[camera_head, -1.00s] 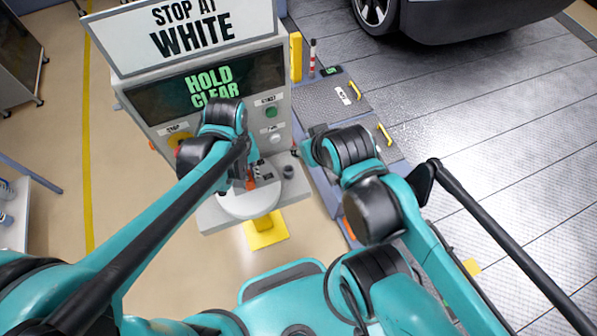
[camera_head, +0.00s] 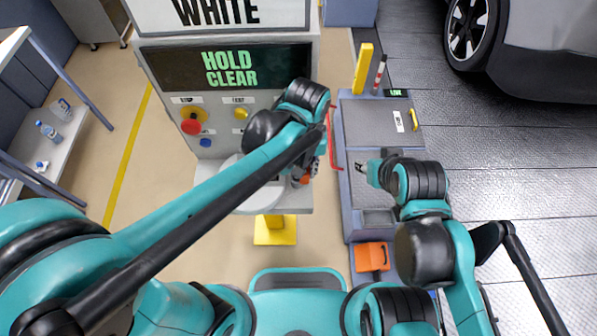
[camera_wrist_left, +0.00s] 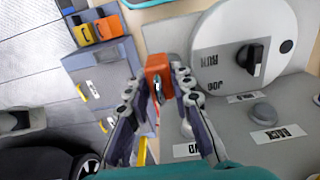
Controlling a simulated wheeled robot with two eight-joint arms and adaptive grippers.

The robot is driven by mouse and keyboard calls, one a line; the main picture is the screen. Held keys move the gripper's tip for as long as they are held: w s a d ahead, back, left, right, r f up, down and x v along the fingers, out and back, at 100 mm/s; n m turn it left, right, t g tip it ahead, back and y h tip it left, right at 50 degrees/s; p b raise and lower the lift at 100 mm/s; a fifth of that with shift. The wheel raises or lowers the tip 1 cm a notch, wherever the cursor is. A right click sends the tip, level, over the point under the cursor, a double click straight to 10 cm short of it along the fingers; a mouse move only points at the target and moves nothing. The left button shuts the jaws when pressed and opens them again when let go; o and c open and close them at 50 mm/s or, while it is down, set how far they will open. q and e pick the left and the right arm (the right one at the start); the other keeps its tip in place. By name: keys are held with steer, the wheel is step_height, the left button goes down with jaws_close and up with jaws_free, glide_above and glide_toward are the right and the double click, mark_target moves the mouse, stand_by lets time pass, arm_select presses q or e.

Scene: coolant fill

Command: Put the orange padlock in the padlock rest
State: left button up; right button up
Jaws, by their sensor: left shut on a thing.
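The orange padlock (camera_wrist_left: 158,70) is between the two fingertips of my left gripper (camera_wrist_left: 162,88) in the left wrist view, and the gripper is shut on it. In the head view, only a small orange part of the padlock (camera_head: 304,179) shows below my left gripper (camera_head: 308,172), at the right edge of the console shelf. The padlock is held near the shelf's edge; I cannot tell its height. My right gripper (camera_head: 361,168) is over the grey floor unit, apart from the padlock, its opening unclear. I cannot tell which part is the padlock rest.
The console (camera_head: 220,70) reads HOLD CLEAR and has a red button (camera_head: 191,126). Its shelf (camera_wrist_left: 275,120) carries a white disc with a black knob (camera_wrist_left: 250,57). The grey floor unit (camera_head: 372,125) has an orange box (camera_head: 372,257) at its near end. A car (camera_head: 540,50) stands beyond.

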arm_select(q)
steer(key=w+f, duration=0.1)
steer(key=f, duration=0.1)
steer(key=w+a+f+b, duration=0.1)
steer(key=f, duration=0.1)
steer(key=w+a+f+b, duration=0.1)
steer(key=f, duration=0.1)
steer(key=shift+w+f, duration=0.15)
steer(key=shift+f, duration=0.15)
steer(key=shift+r, duration=0.1)
steer(key=o, duration=0.6)
steer(key=shift+c, duration=0.2)
steer(key=o, duration=0.4)
